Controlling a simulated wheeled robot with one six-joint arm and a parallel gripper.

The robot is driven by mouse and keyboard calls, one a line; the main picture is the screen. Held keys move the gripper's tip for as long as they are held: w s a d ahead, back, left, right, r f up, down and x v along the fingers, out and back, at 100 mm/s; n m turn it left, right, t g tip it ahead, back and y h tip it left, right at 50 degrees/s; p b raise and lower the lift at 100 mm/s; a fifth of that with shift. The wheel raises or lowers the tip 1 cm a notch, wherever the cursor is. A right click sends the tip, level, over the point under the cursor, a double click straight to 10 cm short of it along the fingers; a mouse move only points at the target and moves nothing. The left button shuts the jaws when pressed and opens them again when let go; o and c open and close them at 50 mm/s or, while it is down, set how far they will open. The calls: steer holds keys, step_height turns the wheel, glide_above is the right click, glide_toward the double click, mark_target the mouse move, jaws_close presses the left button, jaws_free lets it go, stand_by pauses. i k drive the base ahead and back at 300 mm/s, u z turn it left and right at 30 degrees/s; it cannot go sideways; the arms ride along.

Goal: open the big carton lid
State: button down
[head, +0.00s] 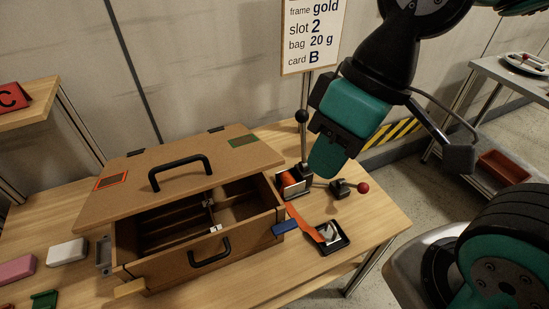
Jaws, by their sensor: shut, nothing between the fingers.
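The big carton is a brown box (165,270) on the wooden table, with a black handle on its front. Its brown lid (125,180) has a black handle (180,171) on top and hinges along the back edge. The lid is partly raised, its front edge above the box, and divided compartments show beneath it. My gripper (326,160) is teal and black, points down and is shut and empty. It is to the right of the lid in the picture, apart from the lid handle. The back of the box's inside is hidden under the lid.
A red-knobbed lever (350,188) and a small black tray (328,238) are right of the box. White (67,252) and pink (16,268) blocks lie left. A metal side table stands far right.

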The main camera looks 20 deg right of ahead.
mark_target(140, 181)
steer(key=z, duration=0.95)
steer(key=k, duration=1)
steer(key=u, duration=1.6)
